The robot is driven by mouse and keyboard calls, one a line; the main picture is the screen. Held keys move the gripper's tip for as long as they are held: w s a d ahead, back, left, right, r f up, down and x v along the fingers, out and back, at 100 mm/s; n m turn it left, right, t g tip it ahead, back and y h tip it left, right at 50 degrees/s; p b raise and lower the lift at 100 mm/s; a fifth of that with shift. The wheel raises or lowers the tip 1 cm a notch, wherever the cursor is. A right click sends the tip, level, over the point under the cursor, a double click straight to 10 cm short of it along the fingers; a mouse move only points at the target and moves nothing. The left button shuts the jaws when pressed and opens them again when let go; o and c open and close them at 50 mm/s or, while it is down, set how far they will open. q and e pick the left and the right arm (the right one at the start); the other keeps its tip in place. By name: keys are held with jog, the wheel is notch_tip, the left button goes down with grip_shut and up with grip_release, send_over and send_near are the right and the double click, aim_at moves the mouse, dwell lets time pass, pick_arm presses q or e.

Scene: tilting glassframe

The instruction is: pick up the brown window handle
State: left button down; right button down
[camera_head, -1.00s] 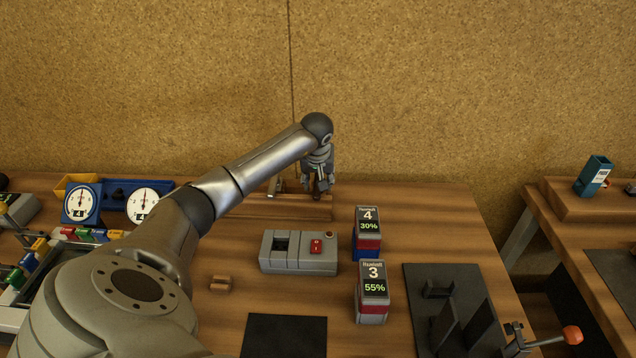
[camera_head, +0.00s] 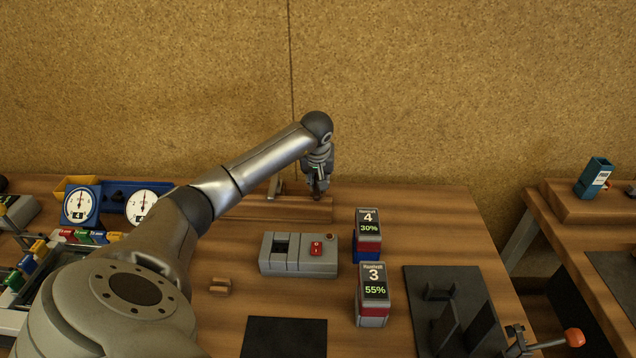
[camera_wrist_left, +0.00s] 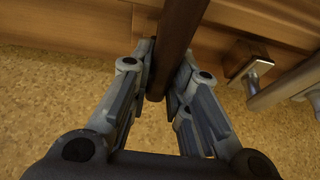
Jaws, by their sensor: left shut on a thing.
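The brown window handle (camera_wrist_left: 174,35) shows in the left wrist view as a dark brown bar between the two fingers of my left gripper (camera_wrist_left: 168,72). The fingers are shut on it from both sides. In the head view my left gripper (camera_head: 318,178) points down at the wooden block (camera_head: 280,209) near the back wall. Only a small dark part of the handle (camera_head: 317,196) shows there, under the fingertips. I cannot tell whether the handle is clear of the block. My right gripper is not in view.
A silver metal handle (camera_wrist_left: 255,72) stands close beside my gripper. In front are a grey switch box (camera_head: 298,255) and two display blocks numbered 4 (camera_head: 368,232) and 3 (camera_head: 373,290). Two round dials (camera_head: 80,204) stand at the left. Bare table lies right of the wooden block.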

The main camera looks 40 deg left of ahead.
pick_arm(q)
jog(key=shift+r, duration=0.4)
jog(key=b+v, duration=0.1)
jog(key=v, duration=0.2)
jog(key=s+b+v, duration=0.1)
jog(key=v, duration=0.2)
jog(key=s+b+v, duration=0.1)
jog(key=v, duration=0.2)
jog(key=shift+d+f, duration=0.2)
jog(key=shift+f, duration=0.05)
jog(key=s+d+r+p, duration=0.2)
jog(key=s+d+r, duration=0.2)
jog(key=s+r, duration=0.3)
jog(key=shift+v, duration=0.75)
jog(key=shift+s+d+f, duration=0.1)
